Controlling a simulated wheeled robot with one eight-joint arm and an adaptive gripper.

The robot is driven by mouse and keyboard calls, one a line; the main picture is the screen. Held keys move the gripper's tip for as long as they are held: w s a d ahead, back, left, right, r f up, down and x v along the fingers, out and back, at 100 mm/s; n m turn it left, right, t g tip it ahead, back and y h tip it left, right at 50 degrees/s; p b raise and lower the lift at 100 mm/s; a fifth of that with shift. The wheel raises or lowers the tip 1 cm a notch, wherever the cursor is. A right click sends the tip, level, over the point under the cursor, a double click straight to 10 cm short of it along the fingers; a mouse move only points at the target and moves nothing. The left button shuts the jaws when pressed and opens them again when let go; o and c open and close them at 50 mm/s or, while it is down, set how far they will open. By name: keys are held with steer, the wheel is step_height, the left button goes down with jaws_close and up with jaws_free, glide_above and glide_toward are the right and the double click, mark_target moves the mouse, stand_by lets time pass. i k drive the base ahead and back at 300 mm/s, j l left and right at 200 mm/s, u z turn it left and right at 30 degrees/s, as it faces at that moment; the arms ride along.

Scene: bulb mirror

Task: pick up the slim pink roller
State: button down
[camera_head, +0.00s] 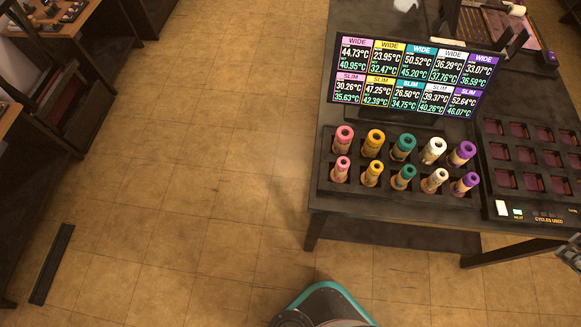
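The slim pink roller (341,168) stands upright at the left end of the front row in a dark rack (390,190) on the table. The wide pink roller (344,138) stands directly behind it, and the slim yellow roller (372,173) is to its right. The slim pink roller's lower part is hidden in its slot. A small grey mechanical part at the far right edge, beyond the table's front, may be part of my gripper. It is cut off by the frame, so its fingers cannot be made out. It is well away from the slim pink roller.
A screen (415,75) with WIDE and SLIM temperature readings stands behind the rack. A heater-like tray (529,211) with several square wells is to the right. The tiled floor left of the table (350,207) is mostly clear. A dark bar (52,264) lies at lower left.

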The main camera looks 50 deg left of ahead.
mark_target(339, 174)
steer(key=u, duration=1.7)
steer(key=k+j, duration=0.15)
steer(key=j, duration=0.15)
steer(key=k+j+z, duration=0.15)
steer(key=j, duration=0.15)
